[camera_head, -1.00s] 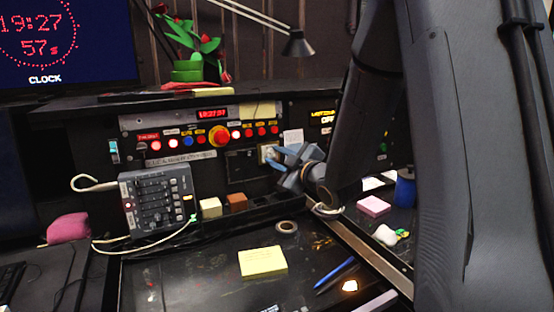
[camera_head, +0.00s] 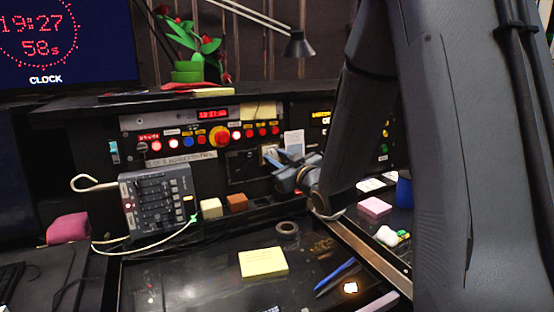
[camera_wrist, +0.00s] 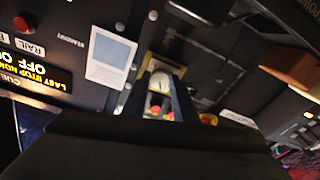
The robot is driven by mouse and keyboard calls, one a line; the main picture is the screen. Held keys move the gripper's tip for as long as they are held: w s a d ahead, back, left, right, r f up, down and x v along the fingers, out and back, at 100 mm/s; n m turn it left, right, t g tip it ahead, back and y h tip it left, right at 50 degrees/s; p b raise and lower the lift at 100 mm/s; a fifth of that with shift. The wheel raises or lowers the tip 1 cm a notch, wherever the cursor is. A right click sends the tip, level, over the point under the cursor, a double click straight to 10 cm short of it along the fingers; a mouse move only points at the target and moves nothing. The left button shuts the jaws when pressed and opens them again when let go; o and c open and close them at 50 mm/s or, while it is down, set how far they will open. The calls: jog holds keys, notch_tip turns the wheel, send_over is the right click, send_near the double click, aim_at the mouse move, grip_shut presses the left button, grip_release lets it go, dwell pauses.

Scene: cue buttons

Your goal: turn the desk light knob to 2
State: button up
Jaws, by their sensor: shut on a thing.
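The desk light knob (camera_wrist: 161,82) is a pale knob on a small cream plate (camera_wrist: 169,64) on the dark panel. In the head view the plate (camera_head: 268,149) shows at the right part of the panel, with the knob mostly hidden by my gripper (camera_head: 277,161). In the wrist view the two dark fingers of my gripper (camera_wrist: 162,88) stand on either side of the knob and are shut on it. The knob's scale marks are too small or hidden to read.
A white card (camera_wrist: 110,57) is fixed to the panel beside the plate. Left of it in the head view are lit buttons and a large red button (camera_head: 219,136).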

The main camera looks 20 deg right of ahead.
dwell(0.3)
jog(key=o, duration=1)
jog(key=shift+o, duration=0.2)
jog(key=b+v, duration=0.1)
jog(key=v, duration=0.7)
jog(key=shift+r, duration=0.15)
